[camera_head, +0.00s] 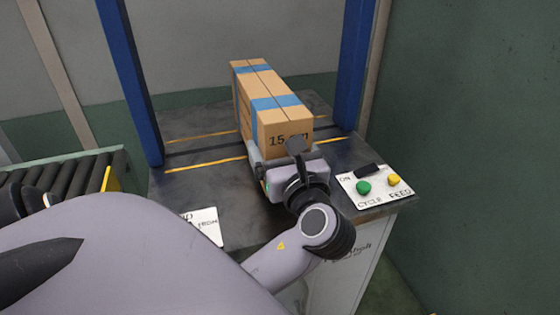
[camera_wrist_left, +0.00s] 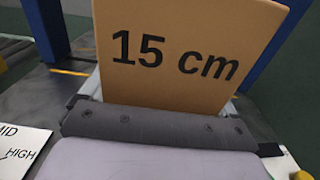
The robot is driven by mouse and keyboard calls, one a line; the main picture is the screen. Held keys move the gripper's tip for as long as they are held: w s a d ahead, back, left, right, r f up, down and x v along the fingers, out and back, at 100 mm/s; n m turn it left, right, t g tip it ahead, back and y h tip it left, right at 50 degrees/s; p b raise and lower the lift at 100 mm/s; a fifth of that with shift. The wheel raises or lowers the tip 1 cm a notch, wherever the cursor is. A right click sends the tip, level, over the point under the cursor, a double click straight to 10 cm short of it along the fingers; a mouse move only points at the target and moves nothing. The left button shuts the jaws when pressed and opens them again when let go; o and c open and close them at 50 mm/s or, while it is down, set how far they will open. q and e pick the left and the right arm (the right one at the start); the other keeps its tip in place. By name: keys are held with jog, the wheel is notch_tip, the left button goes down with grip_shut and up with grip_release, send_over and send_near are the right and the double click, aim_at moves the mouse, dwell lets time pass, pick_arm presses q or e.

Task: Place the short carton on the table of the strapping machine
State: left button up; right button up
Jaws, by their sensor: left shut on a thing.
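The short carton (camera_head: 268,98) is a long brown box with blue straps and "15 cm" printed on its near end. That end fills much of the left wrist view (camera_wrist_left: 180,50). My left gripper (camera_head: 288,165) is shut on the carton's near end. The carton is over the dark table of the strapping machine (camera_head: 205,180), between the blue posts. I cannot tell whether its underside touches the table. The gripper and wrist hide the lower near part of the carton. My right gripper is not in view.
Blue posts stand at the left (camera_head: 130,80) and right (camera_head: 356,70) of the table. A button panel (camera_head: 372,201) with green and yellow buttons is at the table's right front. A roller conveyor (camera_head: 70,180) is at the left. A green wall (camera_head: 480,130) is close on the right.

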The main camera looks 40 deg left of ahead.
pick_arm(q)
jog(key=shift+f, duration=0.95)
jog(key=shift+f+b, duration=0.35)
jog(key=shift+f, duration=0.1)
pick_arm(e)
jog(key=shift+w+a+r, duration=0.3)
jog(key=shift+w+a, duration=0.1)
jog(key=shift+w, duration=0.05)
pick_arm(q)
jog(key=shift+f, duration=0.1)
jog(key=o, duration=1.3)
jog(key=shift+f, duration=0.15)
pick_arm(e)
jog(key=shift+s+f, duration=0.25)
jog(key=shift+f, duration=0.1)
pick_arm(q)
jog(key=shift+d, duration=0.15)
jog(key=p+v, duration=0.1)
jog(key=v, duration=0.6)
jog(key=shift+s+d, duration=0.15)
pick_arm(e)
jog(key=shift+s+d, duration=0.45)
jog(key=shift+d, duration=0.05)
